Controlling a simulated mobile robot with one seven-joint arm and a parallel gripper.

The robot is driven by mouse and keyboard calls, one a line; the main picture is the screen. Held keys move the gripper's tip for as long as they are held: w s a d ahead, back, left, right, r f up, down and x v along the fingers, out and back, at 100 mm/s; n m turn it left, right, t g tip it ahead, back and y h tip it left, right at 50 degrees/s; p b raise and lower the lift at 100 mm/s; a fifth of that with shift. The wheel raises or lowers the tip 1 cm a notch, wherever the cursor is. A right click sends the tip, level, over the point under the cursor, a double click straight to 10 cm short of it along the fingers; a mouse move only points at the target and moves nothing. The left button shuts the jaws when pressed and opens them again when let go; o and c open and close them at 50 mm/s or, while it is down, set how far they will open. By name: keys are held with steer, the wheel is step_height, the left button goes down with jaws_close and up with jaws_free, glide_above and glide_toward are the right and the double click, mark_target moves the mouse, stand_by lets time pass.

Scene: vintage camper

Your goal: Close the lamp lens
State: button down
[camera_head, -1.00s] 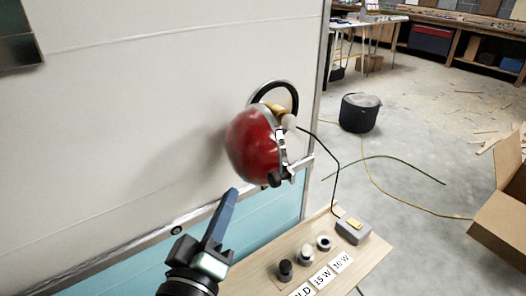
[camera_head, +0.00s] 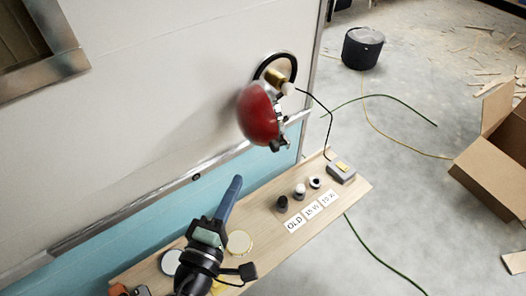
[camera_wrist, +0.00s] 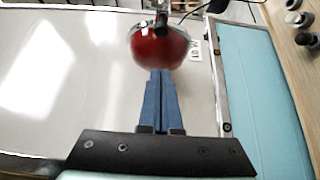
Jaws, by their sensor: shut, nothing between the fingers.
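The lamp lens (camera_head: 259,113) is a red dome on the camper wall. It stands swung out from the lamp's black mounting ring (camera_head: 291,62), with the brass-coloured bulb holder (camera_head: 274,76) bared between them. Metal fittings show on the lens's right side. My gripper (camera_head: 237,179), with long blue fingers, is shut and empty, below and left of the lens in the head view. In the wrist view, the shut fingertips (camera_wrist: 161,73) point at the lower edge of the red lens (camera_wrist: 158,48). I cannot tell the exact gap in depth there.
A wooden shelf (camera_head: 345,196) below the lamp holds several small bulbs, labels such as OLD, and a grey box (camera_head: 342,172) wired to the lamp. A metal trim strip (camera_head: 160,190) crosses the wall. An open carton (camera_head: 495,140) and black bucket (camera_head: 362,48) stand on the floor.

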mark_target(269, 145)
steer(key=w+d+p, duration=0.1)
steer(key=w+d, duration=0.1)
steer(key=w+d+p, duration=0.1)
steer(key=w, duration=0.2)
steer(key=w+d+p, duration=0.1)
steer(key=w+d, duration=0.1)
steer(key=shift+w+d, duration=0.15)
steer(key=shift+d, duration=0.15)
steer(key=shift+d, duration=0.1)
